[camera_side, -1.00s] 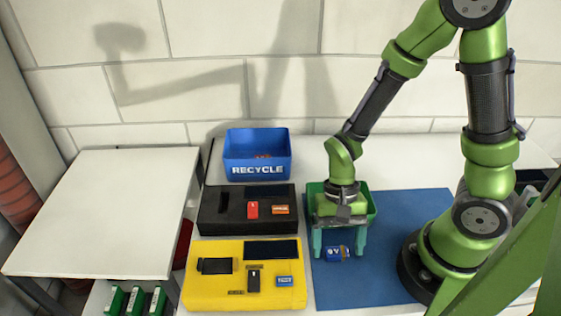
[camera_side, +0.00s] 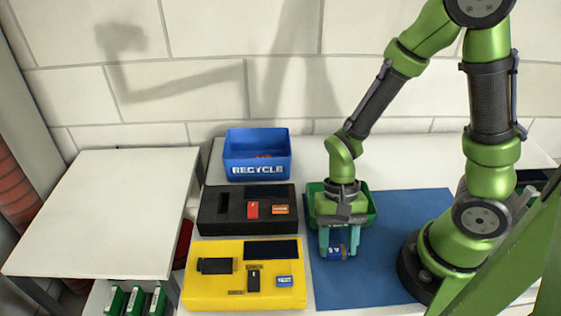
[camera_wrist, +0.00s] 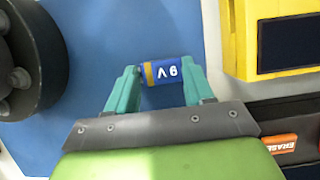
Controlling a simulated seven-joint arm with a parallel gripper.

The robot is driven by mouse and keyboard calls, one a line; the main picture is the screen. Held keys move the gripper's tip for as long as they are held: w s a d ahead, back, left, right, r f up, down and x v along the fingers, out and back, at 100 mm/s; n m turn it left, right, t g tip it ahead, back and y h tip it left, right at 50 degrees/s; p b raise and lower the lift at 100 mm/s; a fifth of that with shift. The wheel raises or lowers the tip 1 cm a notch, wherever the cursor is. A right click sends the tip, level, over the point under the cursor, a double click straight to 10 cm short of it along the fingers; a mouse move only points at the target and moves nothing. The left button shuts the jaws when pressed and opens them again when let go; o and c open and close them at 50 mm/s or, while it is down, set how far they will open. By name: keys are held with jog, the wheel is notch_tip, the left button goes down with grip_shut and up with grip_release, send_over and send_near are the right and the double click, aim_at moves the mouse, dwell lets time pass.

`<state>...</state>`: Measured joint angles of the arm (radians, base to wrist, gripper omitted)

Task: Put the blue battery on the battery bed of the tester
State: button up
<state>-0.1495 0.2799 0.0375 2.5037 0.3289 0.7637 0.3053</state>
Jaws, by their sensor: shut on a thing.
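The blue battery (camera_side: 334,251), marked 9V with a gold end band, lies on its side on the blue mat (camera_side: 385,272). My gripper (camera_side: 339,251) points down over it with teal fingers. The fingers are shut on the battery, one at each end. In the wrist view the battery (camera_wrist: 163,72) shows between the two fingertips (camera_wrist: 160,80). The yellow tester (camera_side: 215,290) lies to the left of the mat. It has a dark panel, a black slot piece, a small black part and a blue label on its top. I cannot tell which part is the battery bed.
A black device (camera_side: 225,228) with red and orange parts lies behind the yellow tester. A blue RECYCLE bin (camera_side: 257,150) stands at the back. A green bin (camera_side: 369,205) stands just behind my gripper. A white table (camera_side: 100,210) is at left.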

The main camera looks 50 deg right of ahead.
notch_tip(320, 180, up, 12)
jog(key=w+n+h, duration=0.1)
jog(key=w+n, duration=0.1)
jog(key=n, duration=0.2)
jog(key=w+d+r+n+g+h, duration=0.1)
jog(key=w+d+r+n, duration=0.2)
jog(key=w+d, duration=0.35)
jog(key=w+d+r+n+h, duration=0.1)
jog(key=w+d+r+n, duration=0.15)
jog(key=w, duration=0.75)
jog(key=d+r+m, duration=0.1)
jog(key=d, duration=0.2)
jog(key=m+t+y, duration=0.1)
jog(key=m+y, duration=0.2)
jog(key=m, duration=0.6)
send_over(401, 219)
jog(key=w+d, duration=0.1)
jog(key=shift+n, duration=0.25)
notch_tip(401, 219, down, 14)
jog(key=shift+f, duration=2.35)
jog(key=shift+f, duration=0.15)
